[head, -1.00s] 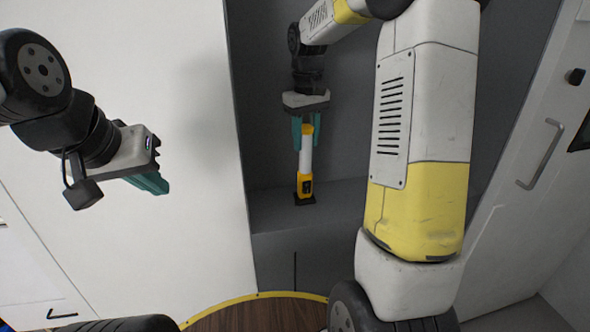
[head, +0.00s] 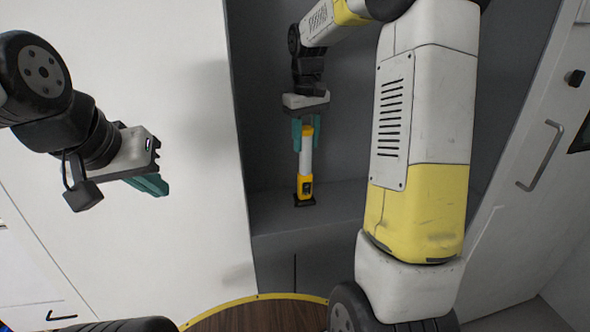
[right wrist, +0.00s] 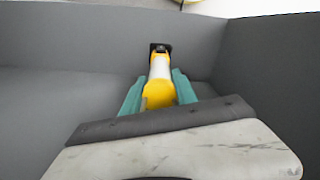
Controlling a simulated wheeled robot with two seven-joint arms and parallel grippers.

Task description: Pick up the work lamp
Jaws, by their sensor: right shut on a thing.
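The work lamp (head: 305,165) is a white tube with a yellow top, a yellow lower body and a dark foot. It stands upright on the grey ledge (head: 345,205) in the recess. My right gripper (head: 303,134) comes from above, its teal fingers shut on the lamp's yellow top. The right wrist view shows the lamp (right wrist: 160,68) between the fingers of my right gripper (right wrist: 158,92), foot furthest away. My left gripper (head: 152,184) hangs in front of the white panel at the left, away from the lamp. Its teal fingers overlap in view, so their gap is hidden.
Grey walls close in the recess behind and beside the lamp. A white panel (head: 150,240) stands at the left. A door with a metal handle (head: 541,155) is at the right. A round wooden surface with a yellow rim (head: 260,297) is at the bottom.

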